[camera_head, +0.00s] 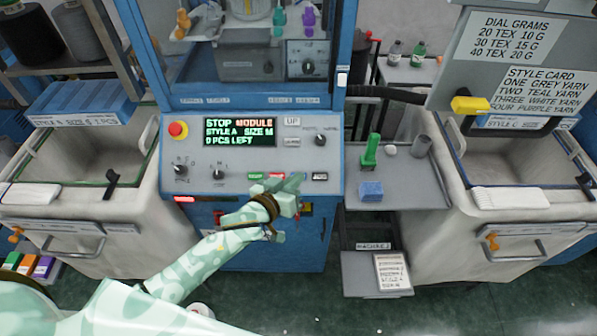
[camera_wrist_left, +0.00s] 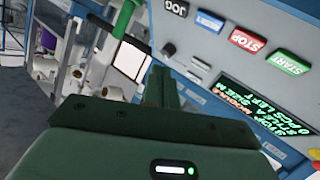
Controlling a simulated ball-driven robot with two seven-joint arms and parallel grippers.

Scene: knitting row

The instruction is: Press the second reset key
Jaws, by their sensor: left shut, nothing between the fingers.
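The control panel (camera_head: 222,190) of the blue machine has a row of keys: a green START key (camera_wrist_left: 289,62), a red STOP key (camera_wrist_left: 248,40), a blue RESET key (camera_wrist_left: 209,20) and a black JOG key (camera_wrist_left: 177,6). Only one key labelled RESET shows. In the head view the JOG key (camera_head: 320,177) is clear, while my left gripper (camera_head: 290,186) covers the RESET key's place. The gripper is shut and empty, in front of the key row. In the left wrist view its fingers (camera_wrist_left: 162,86) point toward the panel's edge; contact with a key cannot be told. My right gripper is not in view.
The panel's display (camera_head: 240,132) reads STOP MODULE, STYLE A, SIZE M, 0 PCS LEFT. A red stop button (camera_head: 178,130) and several knobs surround it. A grey side shelf (camera_head: 405,190) at right holds a green tool (camera_head: 371,150) and a blue block (camera_head: 370,190). Bins stand on both sides.

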